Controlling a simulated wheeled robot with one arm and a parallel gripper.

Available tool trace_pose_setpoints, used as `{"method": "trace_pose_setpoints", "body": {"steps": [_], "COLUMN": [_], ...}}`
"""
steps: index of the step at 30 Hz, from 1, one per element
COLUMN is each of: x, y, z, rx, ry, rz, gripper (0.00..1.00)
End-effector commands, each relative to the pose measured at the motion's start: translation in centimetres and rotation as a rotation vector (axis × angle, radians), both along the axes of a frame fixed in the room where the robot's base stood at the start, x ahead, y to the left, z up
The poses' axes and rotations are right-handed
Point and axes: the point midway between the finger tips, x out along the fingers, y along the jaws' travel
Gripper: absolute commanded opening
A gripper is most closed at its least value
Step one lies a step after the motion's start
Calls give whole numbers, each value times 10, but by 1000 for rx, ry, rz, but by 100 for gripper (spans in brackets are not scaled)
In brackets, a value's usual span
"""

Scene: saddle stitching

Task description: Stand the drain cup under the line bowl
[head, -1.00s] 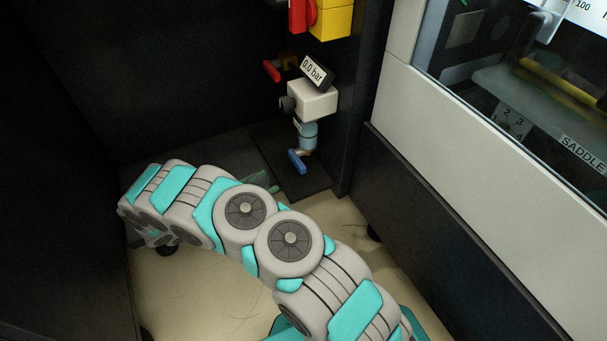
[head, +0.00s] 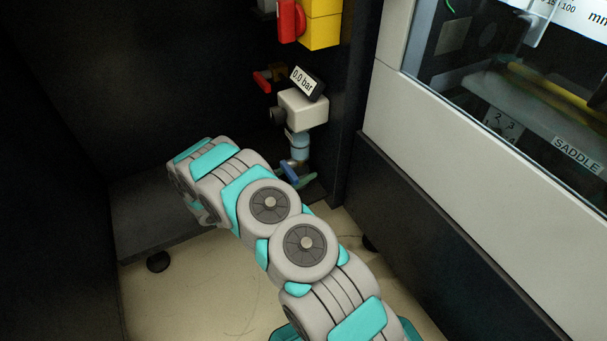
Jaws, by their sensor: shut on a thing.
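The line bowl (head: 299,146) is a small pale-blue bowl under a white block with a gauge tag reading 0.0 bar. A blue drain lever (head: 289,173) hangs just below it. A sliver of a green thing (head: 306,181), perhaps the drain cup, shows beside and below the lever, close under the bowl. The rest of it is hidden behind my arm, so I cannot tell whether it is upright or touching anything. My gripper is hidden behind my own arm links, which cross the lower middle of the head view.
A red lever (head: 262,82) and a yellow block (head: 321,24) with a red knob are above the bowl. Dark cabinet walls close in the left and back. The machine's pale side panel (head: 450,140) stands at right. Beige floor (head: 200,300) is clear at lower left.

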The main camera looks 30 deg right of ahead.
Motion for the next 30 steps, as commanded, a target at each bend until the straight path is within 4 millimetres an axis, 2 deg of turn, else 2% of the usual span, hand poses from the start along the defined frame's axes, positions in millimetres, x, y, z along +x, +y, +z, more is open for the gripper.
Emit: {"method": "trace_pose_setpoints", "body": {"steps": [1,5,18,19,24,30], "x": [1,1,1,1,1,1], "y": [-9,-6,-6,-6,-6,-6], "z": [-1,-15,-19,-18,-18,-18], "rx": [0,1,0,0,0,0], "ry": [0,1,0,0,0,0], "rz": [-3,1,0,0,0,0], "gripper": [21,21,21,81,100,100]}}
